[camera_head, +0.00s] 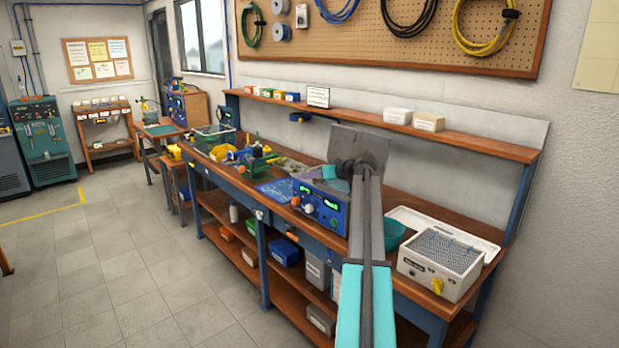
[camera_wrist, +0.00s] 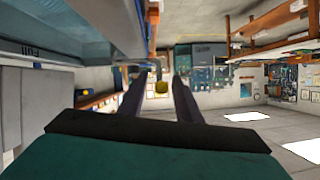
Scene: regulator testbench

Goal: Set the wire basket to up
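The wire basket (camera_head: 443,250) is a grey mesh with thin wire handles rising above it. It sits in the top opening of a cream box-shaped unit (camera_head: 437,270) at the right end of the bench in the head view. The unit has a yellow knob (camera_head: 437,286) on its front. My gripper's two dark fingers (camera_wrist: 160,82) stand apart in the wrist view, with a small yellow thing showing between them that I cannot place. In the head view my arm reaches up left of the basket, apart from it; the fingers cannot be made out there. I cannot identify the basket in the wrist view.
A blue instrument (camera_head: 320,207) and cluttered tools fill the bench further left. A shelf (camera_head: 455,144) runs above. The floor (camera_head: 110,270) at left is clear.

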